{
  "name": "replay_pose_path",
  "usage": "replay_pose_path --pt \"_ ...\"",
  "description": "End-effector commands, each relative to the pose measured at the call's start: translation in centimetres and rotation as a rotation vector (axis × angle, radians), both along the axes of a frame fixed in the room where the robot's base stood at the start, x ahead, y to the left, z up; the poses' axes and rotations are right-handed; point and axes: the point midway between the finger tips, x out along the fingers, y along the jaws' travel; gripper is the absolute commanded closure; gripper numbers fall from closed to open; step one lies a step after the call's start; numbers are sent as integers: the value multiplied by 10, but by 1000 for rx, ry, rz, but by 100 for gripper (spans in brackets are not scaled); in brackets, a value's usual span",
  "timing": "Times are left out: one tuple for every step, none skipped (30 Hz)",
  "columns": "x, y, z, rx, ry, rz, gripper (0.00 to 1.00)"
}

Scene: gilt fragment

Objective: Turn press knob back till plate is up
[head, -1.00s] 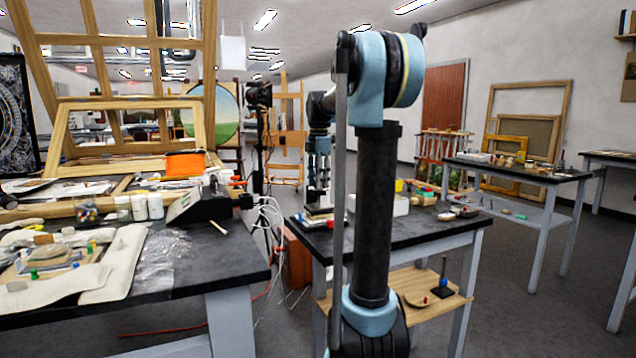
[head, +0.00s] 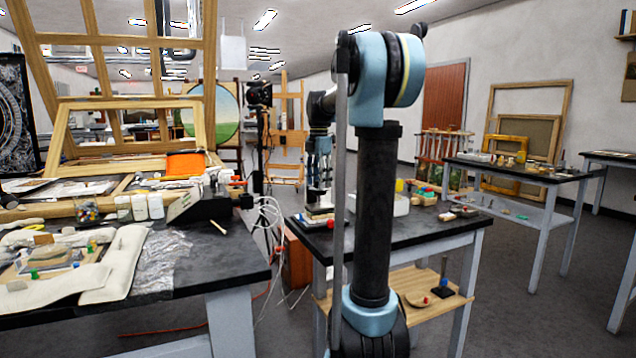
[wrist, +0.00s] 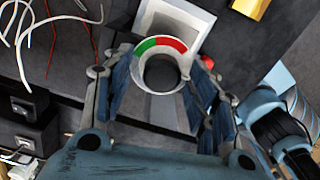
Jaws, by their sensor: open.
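In the wrist view the press knob (wrist: 162,74) is a round grey-and-dark piece, with a green-and-red band (wrist: 160,45) along its far side. My gripper (wrist: 161,82) is open, with one blue-padded finger on each side of the knob. I cannot tell whether either finger touches it. A pale plate-like piece (wrist: 170,20) shows just beyond the knob; its height is not clear from above. In the head view my gripper (head: 319,180) points down over the press (head: 318,217) on the middle table, partly hidden by my arm.
The middle table (head: 430,230) has a dark top with small dishes and a white container toward its right. White and red cables (wrist: 45,35) hang at the left of the wrist view. The crowded left bench (head: 225,260) stands across a narrow gap. A brass-coloured block (wrist: 250,7) lies at the top right.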

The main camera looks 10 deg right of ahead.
Motion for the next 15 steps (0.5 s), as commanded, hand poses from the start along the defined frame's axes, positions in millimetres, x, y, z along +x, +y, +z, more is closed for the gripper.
replay_pose_path --pt "0 0 1 0 0 0 47" --pt "0 0 2 0 0 0 47" --pt "0 0 4 0 0 0 47" --pt "0 0 7 0 1 0 47" --pt "0 0 10 0 1 0 47" --pt "0 0 15 0 1 0 47" --pt "0 0 19 0 1 0 47" --pt "0 0 24 0 1 0 47" --pt "0 0 31 0 1 0 47" --pt "0 0 37 0 1 0 47" --pt "1 0 43 0 1 0 47" --pt "1 0 51 0 1 0 47" --pt "1 0 57 0 1 0 47" --pt "0 0 62 0 1 0 47" --pt "1 0 70 0 1 0 47"
